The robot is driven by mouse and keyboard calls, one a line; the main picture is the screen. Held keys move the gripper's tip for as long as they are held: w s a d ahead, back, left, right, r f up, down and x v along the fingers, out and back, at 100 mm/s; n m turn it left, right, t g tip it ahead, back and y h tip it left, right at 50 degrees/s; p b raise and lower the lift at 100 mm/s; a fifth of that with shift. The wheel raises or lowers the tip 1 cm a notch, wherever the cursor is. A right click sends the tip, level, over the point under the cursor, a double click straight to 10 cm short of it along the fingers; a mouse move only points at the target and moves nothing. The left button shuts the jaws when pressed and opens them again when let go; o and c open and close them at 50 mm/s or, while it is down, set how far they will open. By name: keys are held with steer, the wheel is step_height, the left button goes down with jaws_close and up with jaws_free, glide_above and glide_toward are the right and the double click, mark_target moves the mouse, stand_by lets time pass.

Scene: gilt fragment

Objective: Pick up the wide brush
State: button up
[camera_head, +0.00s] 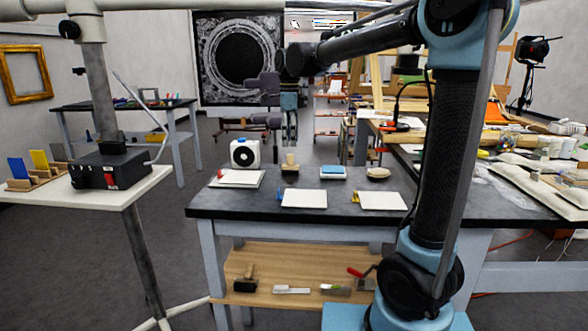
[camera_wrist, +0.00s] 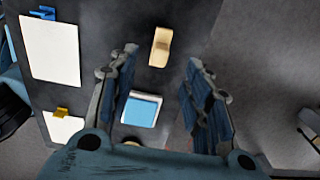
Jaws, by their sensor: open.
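A tan wooden piece, which looks like the wide brush (camera_wrist: 160,46), lies on the dark tabletop (camera_wrist: 95,35). In the head view the same tan piece (camera_head: 290,163) stands near the table's back edge, with a narrow upper part and a wider base. Its bristles cannot be made out. My gripper (camera_wrist: 161,57) points down over the table, open and empty. In the wrist view the tan piece shows between and just beyond the fingertips. I see no contact; the height between them is unclear.
A blue-and-white pad (camera_wrist: 141,110) lies close to the tan piece. White panels (camera_head: 304,198) lie at the table's front, and a white box (camera_head: 245,153) stands at left. The lower shelf (camera_head: 268,262) holds several tools. A round tan item (camera_head: 378,172) lies at right.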

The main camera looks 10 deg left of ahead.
mark_target(291, 165)
steer(key=shift+w+f, duration=0.1)
steer(key=shift+f, duration=4.15)
jaws_close()
